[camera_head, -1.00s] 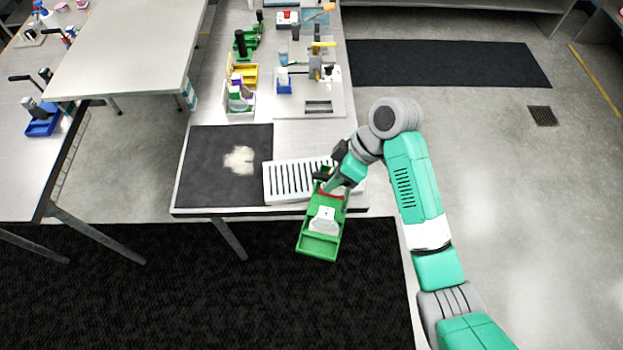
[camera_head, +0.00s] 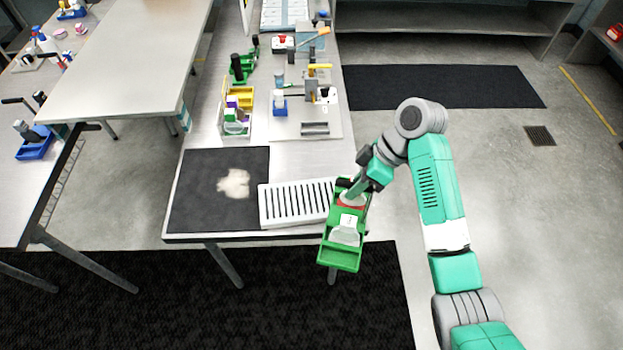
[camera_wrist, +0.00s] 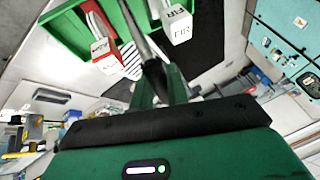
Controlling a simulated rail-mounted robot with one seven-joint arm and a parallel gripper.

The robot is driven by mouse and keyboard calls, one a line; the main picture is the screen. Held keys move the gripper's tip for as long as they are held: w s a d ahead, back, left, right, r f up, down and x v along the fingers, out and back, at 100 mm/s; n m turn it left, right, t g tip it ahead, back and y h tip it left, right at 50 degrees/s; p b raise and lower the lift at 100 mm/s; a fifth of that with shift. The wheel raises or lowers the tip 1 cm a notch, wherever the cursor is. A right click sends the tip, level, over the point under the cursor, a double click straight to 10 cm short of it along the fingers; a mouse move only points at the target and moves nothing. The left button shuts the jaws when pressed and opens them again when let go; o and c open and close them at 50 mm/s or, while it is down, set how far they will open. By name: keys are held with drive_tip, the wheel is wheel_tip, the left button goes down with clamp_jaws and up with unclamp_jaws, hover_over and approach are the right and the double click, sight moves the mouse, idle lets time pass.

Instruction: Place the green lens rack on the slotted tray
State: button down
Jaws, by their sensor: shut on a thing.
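The green lens rack (camera_head: 340,258) hangs in my gripper (camera_head: 351,192), past the table's front right corner. It is held by its upper end in the head view, with a white piece and a red part in it. In the wrist view the rack (camera_wrist: 70,32) fills the upper left, with white labelled blocks beside my fingers (camera_wrist: 156,75). My gripper is shut on it; the exact contact is partly hidden. The white slotted tray (camera_head: 292,203) lies on the table just left of the rack, its dark slots bare. The rack overlaps the tray's right end in the picture.
A black mat (camera_head: 200,190) with a pale patch lies left of the tray. Farther back stand a bin with bottles (camera_head: 236,122), a yellow bin (camera_head: 240,97) and a grey fixture plate (camera_head: 318,128). Floor is open right of the table.

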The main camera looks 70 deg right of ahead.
drive_tip(key=w+d+f+b, duration=0.2)
drive_tip(key=w+f, duration=0.3)
drive_tip(key=w, duration=0.6)
drive_tip(key=shift+w+d, duration=0.35)
drive_tip(key=shift+d, duration=0.3)
drive_tip(key=c, duration=1.4)
unclamp_jaws()
drive_tip(key=shift+o, duration=0.2)
drive_tip(key=shift+r, duration=0.1)
drive_tip(key=v, duration=1.2)
